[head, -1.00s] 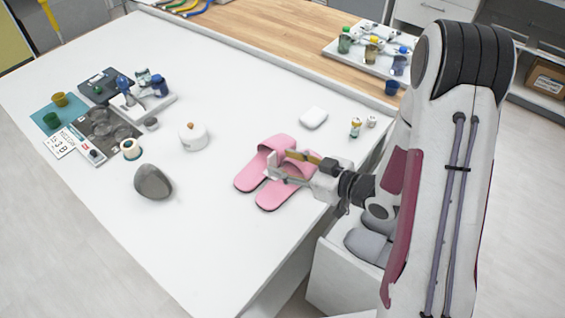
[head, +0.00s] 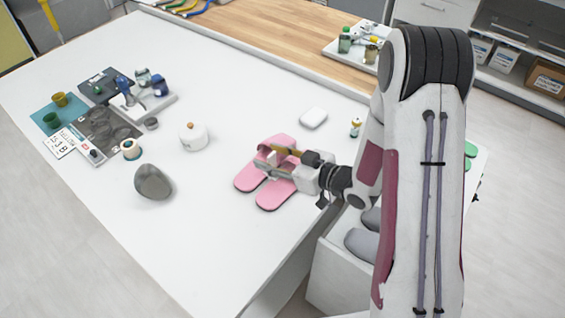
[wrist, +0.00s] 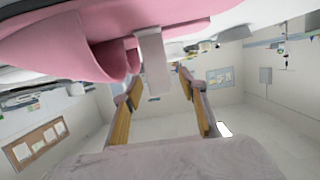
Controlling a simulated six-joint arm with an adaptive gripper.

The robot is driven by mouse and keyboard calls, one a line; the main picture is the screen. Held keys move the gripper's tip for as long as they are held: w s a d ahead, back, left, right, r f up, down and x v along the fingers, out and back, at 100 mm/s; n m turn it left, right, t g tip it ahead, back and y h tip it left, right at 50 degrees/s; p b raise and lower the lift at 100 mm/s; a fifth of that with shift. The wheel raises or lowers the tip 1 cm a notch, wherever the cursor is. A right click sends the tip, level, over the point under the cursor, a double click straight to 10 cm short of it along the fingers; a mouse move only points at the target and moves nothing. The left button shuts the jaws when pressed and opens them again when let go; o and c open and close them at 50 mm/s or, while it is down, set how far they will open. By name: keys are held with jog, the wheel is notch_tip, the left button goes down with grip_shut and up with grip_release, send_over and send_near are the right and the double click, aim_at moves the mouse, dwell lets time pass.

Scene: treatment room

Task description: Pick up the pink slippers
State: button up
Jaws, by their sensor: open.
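The pair of pink slippers (head: 275,194) lies side by side on the white table (head: 235,235), near its right edge. My gripper (head: 272,158) is at the slippers' strap end and covers part of the straps from the head camera. In the wrist view the jaws (wrist: 155,92) are apart, with a pale strip showing between them. A large pink slipper surface (wrist: 80,45) fills the upper left of that view, very close to the fingers. I cannot tell whether a finger touches a slipper.
A white soap-like block (head: 313,118) lies behind the slippers. A small bottle (head: 355,127) stands to its right. A white lidded pot (head: 193,136) and a grey rounded object (head: 153,182) stand to the left.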

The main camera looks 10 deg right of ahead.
dwell(0.3)
grip_shut()
jog(key=shift+r, duration=0.25)
jog(key=shift+r, duration=4.8)
